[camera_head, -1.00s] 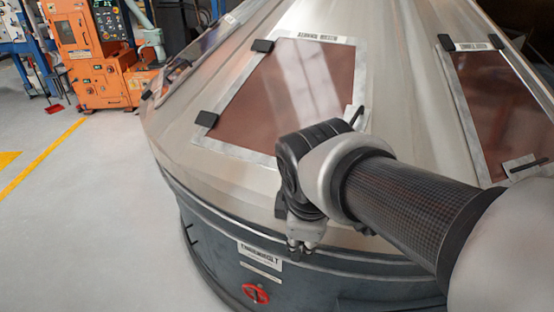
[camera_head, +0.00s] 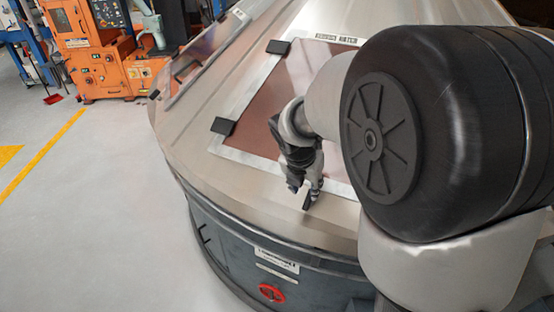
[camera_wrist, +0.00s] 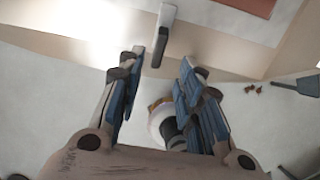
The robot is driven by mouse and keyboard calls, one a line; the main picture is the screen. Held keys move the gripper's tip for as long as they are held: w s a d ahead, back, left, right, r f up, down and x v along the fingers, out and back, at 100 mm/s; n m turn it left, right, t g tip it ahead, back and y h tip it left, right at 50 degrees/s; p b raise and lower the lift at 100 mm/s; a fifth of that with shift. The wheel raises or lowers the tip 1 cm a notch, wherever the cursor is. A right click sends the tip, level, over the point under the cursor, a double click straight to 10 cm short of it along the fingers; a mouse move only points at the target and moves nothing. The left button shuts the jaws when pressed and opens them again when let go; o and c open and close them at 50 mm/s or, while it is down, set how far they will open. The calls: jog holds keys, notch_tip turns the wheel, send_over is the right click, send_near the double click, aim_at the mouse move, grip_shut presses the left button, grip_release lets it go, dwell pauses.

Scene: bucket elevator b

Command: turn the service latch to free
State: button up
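A short lever (camera_wrist: 165,30), pale on top with a dark tip, shows at the top of the wrist view. I take it for the service latch, but no label on it is readable. My gripper (camera_wrist: 162,58) is open, its two blue-lined fingers apart on either side of the lever's tip in the picture. Whether they touch it I cannot tell. In the head view my gripper (camera_head: 306,192) points down over the metal cone, just below the lower edge of a reddish hatch panel (camera_head: 258,122). My arm hides the hatch's right part and any latch there.
The sloping metal cone (camera_head: 200,158) sits on a dark drum (camera_head: 222,262) with a red ring handle (camera_head: 271,292) and a white label plate (camera_head: 277,260). An orange machine (camera_head: 98,55) stands at the back left.

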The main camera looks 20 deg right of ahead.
aim_at(308, 198)
jog(key=b+x, duration=0.2)
jog(key=x, duration=0.8)
jog(key=shift+w+f+b, duration=0.1)
jog(key=shift+w+b, duration=0.05)
jog(key=shift+b, duration=0.2)
grip_shut()
